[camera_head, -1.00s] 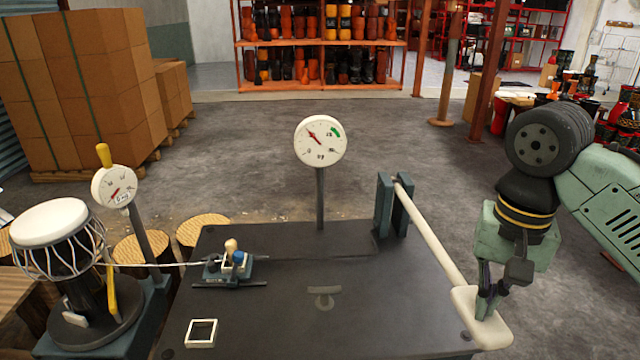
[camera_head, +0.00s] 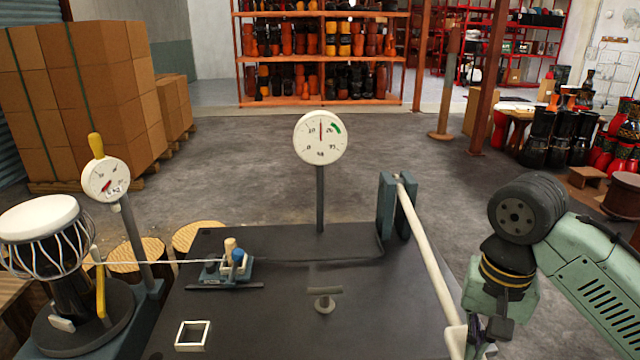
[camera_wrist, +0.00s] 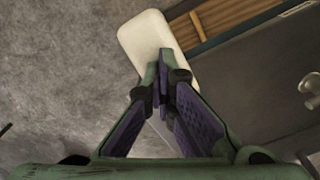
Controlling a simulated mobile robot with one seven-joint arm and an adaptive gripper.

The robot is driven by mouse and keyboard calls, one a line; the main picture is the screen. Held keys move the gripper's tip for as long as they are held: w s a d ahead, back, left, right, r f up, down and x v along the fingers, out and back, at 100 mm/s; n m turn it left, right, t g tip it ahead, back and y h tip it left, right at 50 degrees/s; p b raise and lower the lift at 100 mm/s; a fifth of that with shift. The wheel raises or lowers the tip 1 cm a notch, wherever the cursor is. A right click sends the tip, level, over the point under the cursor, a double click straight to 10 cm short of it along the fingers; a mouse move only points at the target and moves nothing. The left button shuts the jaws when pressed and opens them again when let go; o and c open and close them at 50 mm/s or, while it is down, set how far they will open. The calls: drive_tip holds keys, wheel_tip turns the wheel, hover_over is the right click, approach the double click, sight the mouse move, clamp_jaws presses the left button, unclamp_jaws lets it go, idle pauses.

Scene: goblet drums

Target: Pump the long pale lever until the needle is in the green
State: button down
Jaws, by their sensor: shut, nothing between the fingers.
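The long pale lever (camera_head: 428,250) slopes down toward me from a blue-grey upright bracket (camera_head: 386,208). Its broad white end pad (camera_head: 456,341) is at the lower right and also fills the top of the wrist view (camera_wrist: 152,38). The round white gauge (camera_head: 320,150) stands on a post at the back of the dark bench. Its red needle (camera_head: 321,131) points about straight up, left of the green band (camera_head: 336,127). My gripper (camera_head: 476,345) is shut and empty, its tips over the pad (camera_wrist: 162,78); I cannot tell whether they touch it.
A drum (camera_head: 45,240) and a second, smaller gauge (camera_head: 106,180) stand at the left. Open floor lies beyond the bench.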

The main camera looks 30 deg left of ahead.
drive_tip(key=shift+f, duration=0.85)
wheel_tip(320, 180, up, 18)
drive_tip(key=s+p, duration=0.1)
drive_tip(key=p, duration=0.8)
drive_tip(key=shift+d+r, duration=0.2)
drive_tip(key=shift+d, duration=0.2)
drive_tip(key=shift+f, duration=0.1)
drive_tip(key=f+b, duration=0.3)
drive_tip(key=f, duration=0.3)
drive_tip(key=f+b, duration=0.3)
drive_tip(key=f, duration=0.3)
drive_tip(key=f+b, duration=0.3)
drive_tip(key=f, duration=0.3)
drive_tip(key=shift+w+a+f+b, duration=0.25)
drive_tip(key=shift+w+a+b, duration=0.05)
drive_tip(key=shift+w, duration=0.05)
drive_tip(key=r+p, duration=0.8)
drive_tip(key=p, duration=0.1)
drive_tip(key=shift+s+d+r, duration=0.15)
drive_tip(key=shift+s+r, duration=0.05)
drive_tip(key=shift+r, duration=0.2)
wheel_tip(320, 180, up, 10)
drive_tip(key=shift+s+d+p, duration=0.2)
drive_tip(key=shift+s+p, duration=0.05)
drive_tip(key=shift+p, duration=0.05)
